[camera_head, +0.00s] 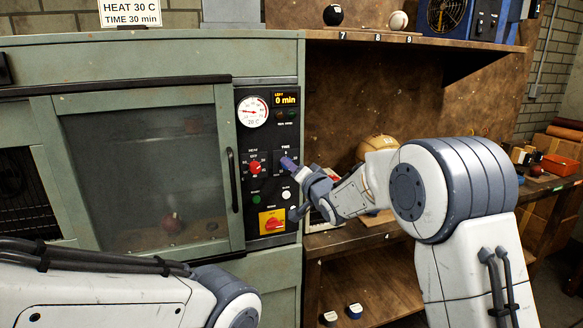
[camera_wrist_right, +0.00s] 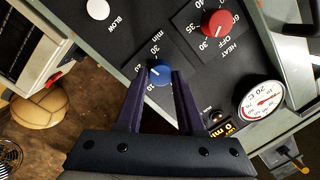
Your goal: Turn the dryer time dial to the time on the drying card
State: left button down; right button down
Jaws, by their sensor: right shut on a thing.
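The drying card (camera_head: 130,13) on top of the dryer reads HEAT 30 C, TIME 30 min. The blue time dial (camera_wrist_right: 160,72) sits on the black control panel (camera_head: 267,110), between the fingers of my right gripper (camera_wrist_right: 160,80). My right gripper (camera_head: 288,164) is shut on the dial, largely hiding it in the head view. A pale mark shows on the dial; the setting it points to is hard to tell. The time display (camera_head: 286,99) reads 0 min. The left arm shows at the lower left, but its gripper is out of view.
The red heat dial (camera_head: 255,168) is left of the time dial. A white button (camera_head: 286,195) and a yellow-backed red switch (camera_head: 272,222) lie below. Shelves (camera_head: 430,45) stand at right.

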jog(key=shift+f+m+t+b, duration=0.1)
jog(key=shift+m+t+b, duration=0.1)
jog(key=shift+m, duration=1.7)
jog(key=shift+f+m+t+b, duration=0.1)
jog(key=shift+m+t+b, duration=0.1)
jog(key=shift+m, duration=1.7)
jog(key=c, duration=0.5)
grip_release()
jog(key=b+v, duration=0.2)
jog(key=v, duration=0.8)
jog(key=shift+s+b, duration=0.25)
jog(key=shift+b, duration=0.05)
